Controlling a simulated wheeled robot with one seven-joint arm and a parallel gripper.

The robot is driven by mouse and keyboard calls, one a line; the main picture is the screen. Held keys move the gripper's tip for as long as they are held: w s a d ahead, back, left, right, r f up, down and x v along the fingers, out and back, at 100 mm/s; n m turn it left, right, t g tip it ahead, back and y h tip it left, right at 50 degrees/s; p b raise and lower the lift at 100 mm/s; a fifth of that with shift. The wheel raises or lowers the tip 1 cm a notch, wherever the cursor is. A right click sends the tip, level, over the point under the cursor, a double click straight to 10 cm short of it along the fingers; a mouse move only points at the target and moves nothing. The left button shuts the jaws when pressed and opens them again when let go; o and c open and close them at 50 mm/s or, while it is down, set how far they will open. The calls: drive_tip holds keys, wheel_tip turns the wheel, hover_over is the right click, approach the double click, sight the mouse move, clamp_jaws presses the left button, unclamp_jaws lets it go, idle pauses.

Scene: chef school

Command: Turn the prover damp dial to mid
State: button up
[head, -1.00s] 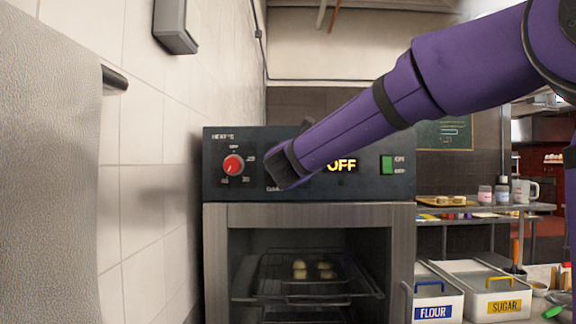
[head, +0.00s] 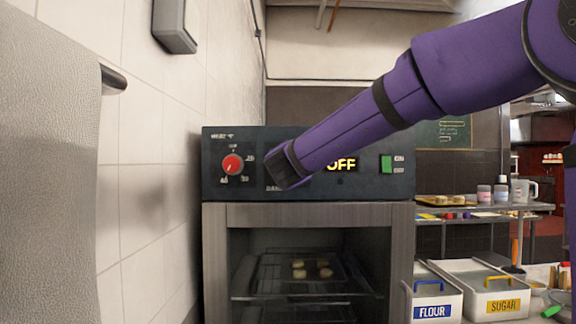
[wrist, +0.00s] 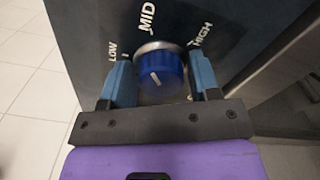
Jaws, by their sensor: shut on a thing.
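The blue damp dial (wrist: 162,78) is in the middle of the wrist view, on a dark panel marked LOW, MID and HIGH. Its short white pointer line leans up and to the left, on the LOW side of straight up and roughly toward MID. My gripper (wrist: 163,84) has one finger on each side of the dial and is shut on it.
A red heat dial (head: 233,164) is left of my arm. An OFF display (head: 342,165) and green switch (head: 386,164) are on the right. Below is the glass oven door (head: 310,215). A tiled wall (head: 150,240) stands close on the left; flour and sugar bins (head: 490,305) stand right.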

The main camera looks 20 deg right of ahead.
drive_tip(key=shift+m, duration=0.8)
drive_tip(key=shift+f, duration=0.1)
drive_tip(key=o, duration=0.7)
drive_tip(key=shift+s, duration=0.1)
drive_tip(key=v, duration=1)
drive_tip(key=shift+s+a, duration=0.1)
drive_tip(key=shift+s, duration=0.25)
